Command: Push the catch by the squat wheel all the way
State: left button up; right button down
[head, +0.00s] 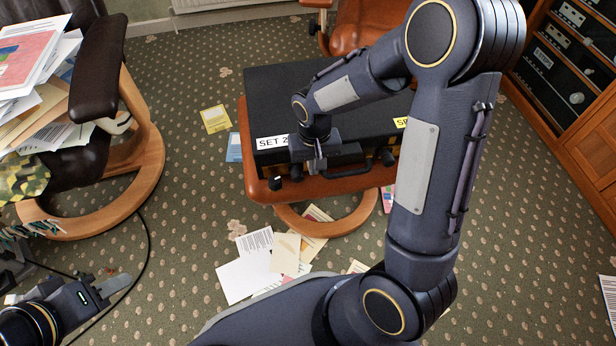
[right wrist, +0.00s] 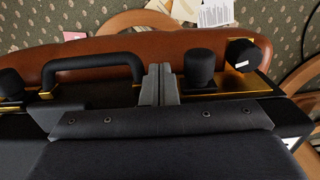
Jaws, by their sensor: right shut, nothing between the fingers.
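A black case (head: 270,95) lies on a brown leather footstool (head: 250,150), with its handle (head: 347,171) and dark knobs on its front side. In the right wrist view, the handle (right wrist: 92,68) is left of my right gripper (right wrist: 160,84). A ribbed dark wheel (right wrist: 200,68) stands just right of the fingers, and another wheel (right wrist: 242,55) with a white mark is further right on a brass plate. I cannot tell for sure which is the squat one. My right gripper (head: 317,165) is shut and empty at the case's front. The catch is not clearly distinguishable. My left gripper (head: 110,286) is low at the left, away from the case.
Papers (head: 262,265) lie on the carpet in front of the stool. A chair (head: 100,70) piled with papers stands at the left, and a wooden cabinet (head: 575,90) at the right. A black cable (head: 145,245) runs over the carpet near my left gripper.

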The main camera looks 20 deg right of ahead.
notch_tip(320, 180, up, 7)
jog(key=p, duration=0.6)
dwell(0.5)
jog(key=s+a+r+t+y, duration=0.1)
jog(key=s+r+t+y, duration=0.4)
jog(key=s+r, duration=1.1)
notch_tip(320, 180, up, 29)
jog(key=s+n+h+p, duration=0.1)
jog(key=p, duration=2.9)
jog(key=shift+s+a+t, duration=0.2)
jog(key=shift+s+t, duration=0.1)
jog(key=shift+s, duration=0.05)
